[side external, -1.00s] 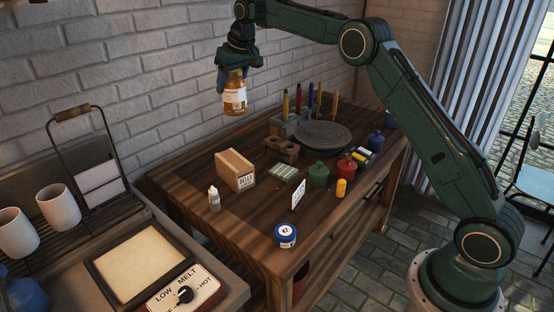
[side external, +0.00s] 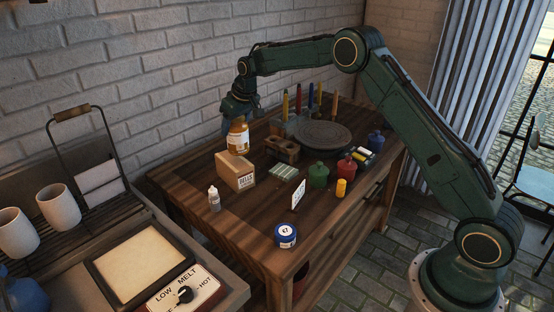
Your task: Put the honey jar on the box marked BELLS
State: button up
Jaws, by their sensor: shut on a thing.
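The honey jar (side external: 238,138) is an amber jar with a pale label, held upright by my gripper (side external: 237,117). My gripper is shut on the upper part of the jar. The box marked BELLS (side external: 234,174) is a tan cardboard box on the wooden table, with dark lettering on its front right face. The jar's base is at the top of the box; I cannot tell whether it touches or is slightly above it.
A brick-like holder (side external: 282,150), a grey round plate (side external: 323,136), a green jar (side external: 319,174) and a red jar (side external: 347,164) stand to the right. A blue tin (side external: 285,235) is near the front edge.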

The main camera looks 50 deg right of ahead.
aim_at(242, 117)
jog(key=shift+f, duration=2.05)
jog(key=shift+f, duration=0.1)
jog(key=o, duration=1.5)
jog(key=shift+f, duration=0.15)
jog(key=shift+c, duration=0.2)
jog(key=v, duration=1.2)
